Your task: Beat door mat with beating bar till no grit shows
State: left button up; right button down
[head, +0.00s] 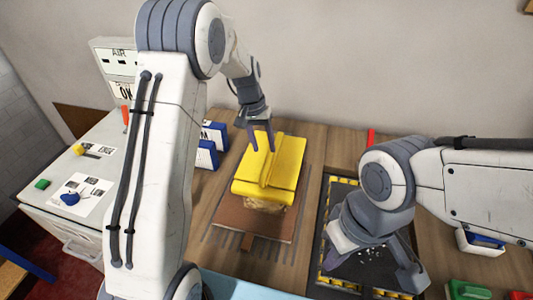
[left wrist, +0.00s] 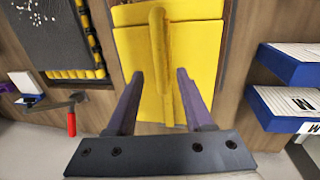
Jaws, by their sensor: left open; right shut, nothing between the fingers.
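The door mat is a dark mat (head: 340,277) with white grit on it, in a yellow-and-black edged frame; it also shows at the upper left of the left wrist view (left wrist: 50,35). A yellow block with a raised ridge (head: 270,170) sits on a brown board; I cannot tell if it is the beating bar. My left gripper (head: 262,145) is open above the block, its fingers either side of the ridge (left wrist: 158,50) in the left wrist view, apparently not gripping it. My right gripper (head: 408,276) is shut and empty over the mat, hiding part of it.
A red-handled tool (left wrist: 71,122) lies beyond the mat. Blue-and-white boxes (head: 207,150) stand left of the yellow block. A grey cabinet (head: 50,205) with small coloured items is at the left. Green (head: 468,290) and blue-and-white items sit at the right.

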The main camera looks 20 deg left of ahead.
aim_at(267, 159)
pick_arm(q)
jog(key=shift+d+f+p, duration=0.2)
jog(key=shift+d+f, duration=0.05)
jog(key=shift+f, duration=0.9)
jog(key=shift+d+f+p, duration=0.15)
jog(key=shift+d+f, duration=0.1)
jog(key=shift+f, duration=0.9)
jog(key=shift+c, duration=0.4)
grip_shut()
jog(key=shift+r, duration=0.1)
